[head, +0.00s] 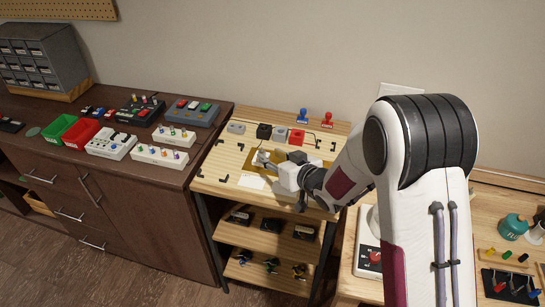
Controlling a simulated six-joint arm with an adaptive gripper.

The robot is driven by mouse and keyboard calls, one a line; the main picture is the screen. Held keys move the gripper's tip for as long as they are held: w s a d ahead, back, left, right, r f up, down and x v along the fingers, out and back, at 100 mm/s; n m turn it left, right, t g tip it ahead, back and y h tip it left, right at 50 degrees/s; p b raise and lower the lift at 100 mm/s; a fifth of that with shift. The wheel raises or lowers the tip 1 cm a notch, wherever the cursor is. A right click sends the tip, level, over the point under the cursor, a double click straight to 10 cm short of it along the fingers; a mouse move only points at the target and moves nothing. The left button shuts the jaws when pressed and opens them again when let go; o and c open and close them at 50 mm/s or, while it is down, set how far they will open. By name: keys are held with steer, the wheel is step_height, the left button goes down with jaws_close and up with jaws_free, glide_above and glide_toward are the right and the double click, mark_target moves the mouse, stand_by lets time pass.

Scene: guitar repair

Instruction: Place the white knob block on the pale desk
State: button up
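Several white blocks with coloured knobs on top stand on the dark brown cabinet at left: one at the back (174,137), one in front (160,155) and a wider one (112,145) to the left. I cannot tell which is the white knob block. My gripper (262,160) is low over the pale wooden stand (218,172) in the middle, to the right of these blocks and apart from them. Its fingers are small and partly hidden, so I cannot tell whether they are open or hold anything. Another pale wooden desk (490,210) is at right, partly hidden by my arm.
A row of small grey, black and red boxes (281,133) and two stamps (303,115) stand at the stand's back.

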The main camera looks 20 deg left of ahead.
stand_by(0.3)
steer(key=s+d+r+m+t+h, duration=0.1)
steer(key=d+r+m+h, duration=0.15)
steer(key=d+r, duration=0.5)
steer(key=s+d+r+m+h, duration=0.1)
steer(key=d+r+h, duration=0.35)
steer(key=d, duration=0.65)
steer(key=s+d+r+m+g+h, duration=0.1)
steer(key=s+d+r, duration=0.2)
steer(key=s+d, duration=0.2)
steer(key=s+d+r+m+h, duration=0.1)
steer(key=s+d+r, duration=0.2)
steer(key=s+d, duration=0.2)
steer(key=s+d+m+g, duration=0.1)
steer(key=s+d, duration=0.2)
steer(key=s, duration=0.9)
steer(key=s+d+m+g+h, duration=0.1)
steer(key=s+d+g, duration=0.1)
steer(key=s, duration=1)
steer(key=shift+s+d+f+m+g, duration=0.25)
steer(key=shift+s+d+m+g, duration=0.1)
steer(key=shift+d, duration=0.45)
steer(key=shift+o, duration=0.6)
steer(key=shift+w, duration=0.1)
